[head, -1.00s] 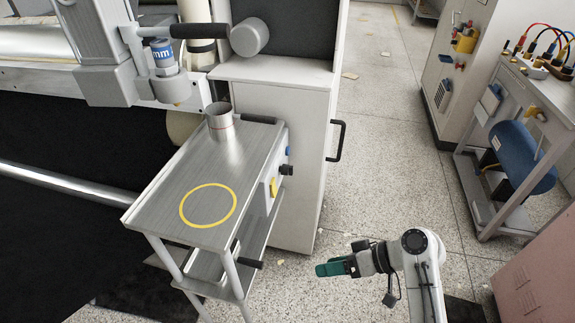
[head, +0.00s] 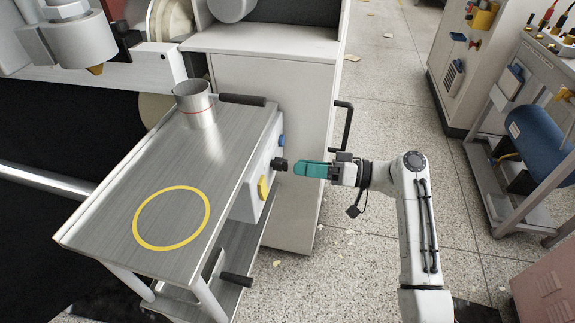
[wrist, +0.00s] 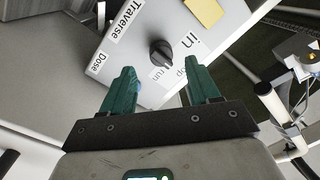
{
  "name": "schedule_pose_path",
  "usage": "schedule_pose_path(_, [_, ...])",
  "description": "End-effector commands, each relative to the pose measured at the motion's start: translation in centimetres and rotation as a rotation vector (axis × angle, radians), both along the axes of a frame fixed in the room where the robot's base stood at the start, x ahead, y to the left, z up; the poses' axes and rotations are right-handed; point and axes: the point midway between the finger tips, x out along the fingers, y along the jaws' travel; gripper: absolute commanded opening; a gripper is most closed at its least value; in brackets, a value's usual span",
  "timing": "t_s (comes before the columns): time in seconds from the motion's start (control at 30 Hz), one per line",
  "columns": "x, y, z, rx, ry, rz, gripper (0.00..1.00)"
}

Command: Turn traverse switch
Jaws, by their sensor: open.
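The traverse switch is a black rotary knob (head: 279,164) on the pale side panel of the metal cart. In the wrist view my gripper (wrist: 161,75) is open and empty, with the knob ahead between the two fingertips. The fingers look apart from the knob.
A yellow part (head: 263,187) and a blue part (head: 281,140) sit on the same panel. A metal cup (head: 195,104) stands on the cart top (head: 120,215), which has a yellow ring. A white cabinet with a black handle (head: 341,130) stands behind. Open floor lies right.

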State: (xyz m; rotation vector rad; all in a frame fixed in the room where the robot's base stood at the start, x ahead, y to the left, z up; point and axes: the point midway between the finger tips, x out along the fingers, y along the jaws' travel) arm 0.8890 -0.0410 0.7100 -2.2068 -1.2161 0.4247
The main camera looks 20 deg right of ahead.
Motion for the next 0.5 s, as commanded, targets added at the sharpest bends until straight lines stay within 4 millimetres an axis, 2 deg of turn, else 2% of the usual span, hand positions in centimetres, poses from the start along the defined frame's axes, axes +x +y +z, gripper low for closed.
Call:
schedule_pose_path(0.2, [1.8,2.8,0.0,0.001,0.0,0.001,0.61])
schedule_pose_path(0.5, [2.6,4.0,0.0,0.0,0.001,-0.002,0.61])
